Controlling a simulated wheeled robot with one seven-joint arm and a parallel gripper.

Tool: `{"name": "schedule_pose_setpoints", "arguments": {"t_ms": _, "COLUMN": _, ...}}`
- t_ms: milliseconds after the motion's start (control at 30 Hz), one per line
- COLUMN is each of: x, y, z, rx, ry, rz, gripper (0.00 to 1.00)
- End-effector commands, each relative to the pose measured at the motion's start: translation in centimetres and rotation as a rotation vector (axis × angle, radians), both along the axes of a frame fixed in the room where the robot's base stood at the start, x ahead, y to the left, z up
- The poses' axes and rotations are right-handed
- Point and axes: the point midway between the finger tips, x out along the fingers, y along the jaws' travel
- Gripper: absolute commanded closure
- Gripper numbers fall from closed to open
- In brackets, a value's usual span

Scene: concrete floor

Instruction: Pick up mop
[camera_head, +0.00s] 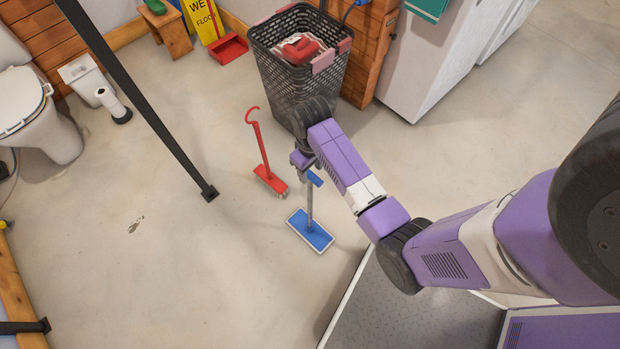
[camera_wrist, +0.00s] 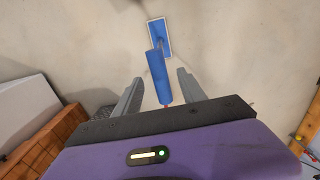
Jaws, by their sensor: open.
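The mop has a flat blue head (camera_head: 310,230) with a pale rim, resting on the concrete floor. Its grey pole rises from the head toward my gripper (camera_head: 303,160). In the wrist view the mop's blue handle grip (camera_wrist: 157,77) stands between my two grey fingers, and the head shows beyond it near the top. My gripper (camera_wrist: 156,92) is open, with a visible gap between each finger and the handle. In the head view my wrist hides the upper part of the mop.
A red broom (camera_head: 262,152) stands just left of the mop. A dark laundry basket (camera_head: 298,62) holding red and white items stands behind my arm. A black post (camera_head: 150,110) meets the floor at left, beyond it a toilet (camera_head: 40,115).

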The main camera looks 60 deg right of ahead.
Motion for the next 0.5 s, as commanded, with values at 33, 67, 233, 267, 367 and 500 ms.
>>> {"name": "schedule_pose_setpoints", "arguments": {"t_ms": 33, "x": 0.0, "y": 0.0, "z": -0.7, "rx": 0.002, "ry": 0.003, "rz": 0.0, "gripper": 0.52}}
{"name": "schedule_pose_setpoints", "arguments": {"t_ms": 67, "x": 0.1, "y": 0.0, "z": -1.1, "rx": 0.0, "ry": 0.002, "rz": 0.0, "gripper": 0.52}}
{"name": "schedule_pose_setpoints", "arguments": {"t_ms": 233, "x": 0.2, "y": -0.1, "z": -3.6, "rx": 0.0, "ry": 0.002, "rz": 0.0, "gripper": 0.52}}
{"name": "schedule_pose_setpoints", "arguments": {"t_ms": 267, "x": 0.2, "y": 0.0, "z": -3.9, "rx": 0.0, "ry": 0.002, "rz": 0.0, "gripper": 0.52}}
{"name": "schedule_pose_setpoints", "arguments": {"t_ms": 367, "x": 0.2, "y": 0.0, "z": -4.6, "rx": 0.0, "ry": 0.0, "rz": 0.001, "gripper": 0.52}}
{"name": "schedule_pose_setpoints", "arguments": {"t_ms": 500, "x": 0.3, "y": -0.1, "z": -4.8, "rx": 0.0, "ry": -0.001, "rz": 0.001, "gripper": 0.52}}
